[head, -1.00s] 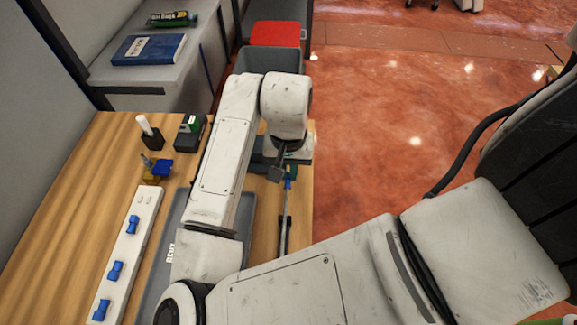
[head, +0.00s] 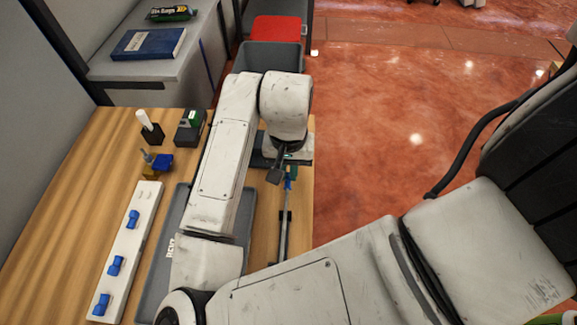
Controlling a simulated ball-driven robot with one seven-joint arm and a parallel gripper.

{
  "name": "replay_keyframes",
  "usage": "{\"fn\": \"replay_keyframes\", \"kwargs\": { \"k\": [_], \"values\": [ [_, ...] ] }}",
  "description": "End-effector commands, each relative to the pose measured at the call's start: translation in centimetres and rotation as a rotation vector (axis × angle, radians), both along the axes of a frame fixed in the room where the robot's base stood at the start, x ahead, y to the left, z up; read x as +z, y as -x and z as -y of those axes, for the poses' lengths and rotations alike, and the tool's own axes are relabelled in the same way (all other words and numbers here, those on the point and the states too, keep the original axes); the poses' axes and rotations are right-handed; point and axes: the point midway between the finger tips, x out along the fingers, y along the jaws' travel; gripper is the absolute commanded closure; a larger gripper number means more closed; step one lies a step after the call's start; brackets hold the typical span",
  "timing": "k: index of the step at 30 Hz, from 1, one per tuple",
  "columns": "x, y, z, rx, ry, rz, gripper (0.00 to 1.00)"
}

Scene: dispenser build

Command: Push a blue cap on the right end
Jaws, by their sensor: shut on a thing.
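My gripper (head: 277,173) points down at the far end of a thin grey tube (head: 283,236), near the table's right edge. It is shut on a blue cap (head: 291,172), which shows only in part beside the dark finger. The cap is at or against the tube's far end; I cannot tell how fully it is seated. The tube lies lengthwise in a dark holder (head: 289,217). A white strip (head: 131,249) on the left holds three more blue caps (head: 133,219), (head: 115,265), (head: 101,304), and its far end has bare spots.
A grey tray (head: 176,226) lies under my arm. Behind the strip stand a blue and yellow piece (head: 158,164), a white marker in a black holder (head: 148,125) and a black and green box (head: 190,126). Grey and red bins (head: 275,30) stand beyond the table.

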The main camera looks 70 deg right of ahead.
Motion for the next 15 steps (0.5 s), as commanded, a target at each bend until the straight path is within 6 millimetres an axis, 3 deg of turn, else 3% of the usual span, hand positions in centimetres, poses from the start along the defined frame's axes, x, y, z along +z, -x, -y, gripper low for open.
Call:
{"fn": "replay_keyframes", "kwargs": {
  "k": [2, 3, 12, 15],
  "values": [
    [-0.02, 0.05, -0.15, 0.000, -0.002, -0.001, 1.00],
    [-0.01, 0.05, -0.16, 0.000, -0.002, -0.001, 0.85],
    [0.00, 0.03, -0.13, 0.000, -0.001, 0.000, 0.57],
    [0.01, 0.02, -0.12, 0.000, -0.001, 0.000, 0.57]
  ]
}}
